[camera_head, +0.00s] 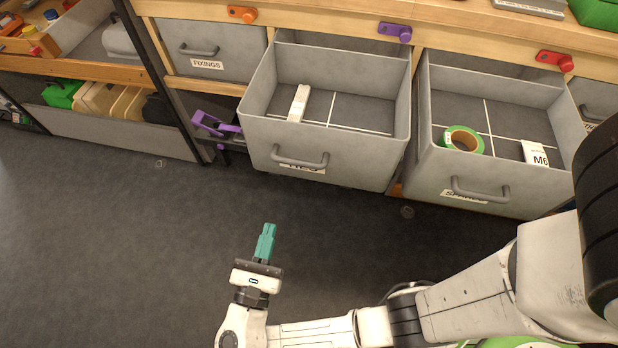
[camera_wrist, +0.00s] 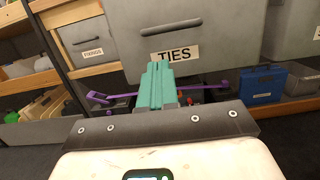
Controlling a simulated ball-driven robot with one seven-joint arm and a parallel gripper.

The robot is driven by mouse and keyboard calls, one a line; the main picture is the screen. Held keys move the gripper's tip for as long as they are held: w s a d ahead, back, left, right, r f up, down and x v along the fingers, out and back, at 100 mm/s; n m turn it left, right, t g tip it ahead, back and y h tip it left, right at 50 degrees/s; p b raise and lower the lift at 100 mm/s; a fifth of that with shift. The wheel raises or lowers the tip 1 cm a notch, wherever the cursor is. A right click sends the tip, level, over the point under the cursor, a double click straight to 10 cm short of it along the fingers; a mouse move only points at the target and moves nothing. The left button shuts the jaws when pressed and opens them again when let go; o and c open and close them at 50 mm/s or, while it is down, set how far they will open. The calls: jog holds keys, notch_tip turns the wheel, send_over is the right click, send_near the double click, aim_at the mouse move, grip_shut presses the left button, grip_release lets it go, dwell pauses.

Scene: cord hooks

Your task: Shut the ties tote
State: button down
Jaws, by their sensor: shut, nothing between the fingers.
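The ties tote (camera_head: 255,140) is a grey open-topped drawer in the middle of the bench front, pulled well out. Its label is partly covered by its handle (camera_head: 300,160) in the head view; the wrist view shows the front of the ties tote (camera_wrist: 215,25) with the label reading TIES. Inside lies a small whitish box (camera_head: 299,103) near the left. My gripper (camera_head: 268,230), with teal fingers, is shut and empty, in front of and below the tote, apart from it. The fingers also show in the wrist view (camera_wrist: 156,75), overlapping the label's lower left.
A second grey tote (camera_head: 430,165) on the right is also pulled out, holding green tape (camera_head: 462,140) and a white M6 box (camera_head: 536,152). The FIXINGS tote (camera_head: 212,45) at left is in. A purple object (camera_head: 212,124) sits on a low shelf. Open floor lies left.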

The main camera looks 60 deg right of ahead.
aim_at(315, 73)
jog(key=p+x, duration=0.1)
jog(key=x, duration=1.2)
jog(key=shift+w+d+r, duration=0.15)
jog(key=shift+d+r, duration=0.05)
jog(key=shift+d, duration=0.15)
jog(key=shift+d, duration=0.15)
jog(key=f+b+x, duration=0.2)
jog(key=b+x, duration=0.2)
jog(key=x, duration=0.6)
jog(key=f+b+x, duration=0.2)
jog(key=b+x, duration=0.2)
jog(key=x, duration=0.7)
jog(key=d+f+b+x, duration=0.1)
jog(key=b+x, duration=0.3)
jog(key=x, duration=0.7)
jog(key=shift+w+d+f, duration=0.15)
jog(key=shift+w+f, duration=0.1)
jog(key=shift+f, duration=0.25)
jog(key=shift+w+d+r+b, duration=0.1)
jog(key=shift+w+d+b, duration=0.1)
jog(key=shift+d+b, duration=0.25)
jog(key=shift+w+d+r, duration=0.15)
jog(key=shift+r, duration=0.05)
jog(key=shift+r, duration=0.1)
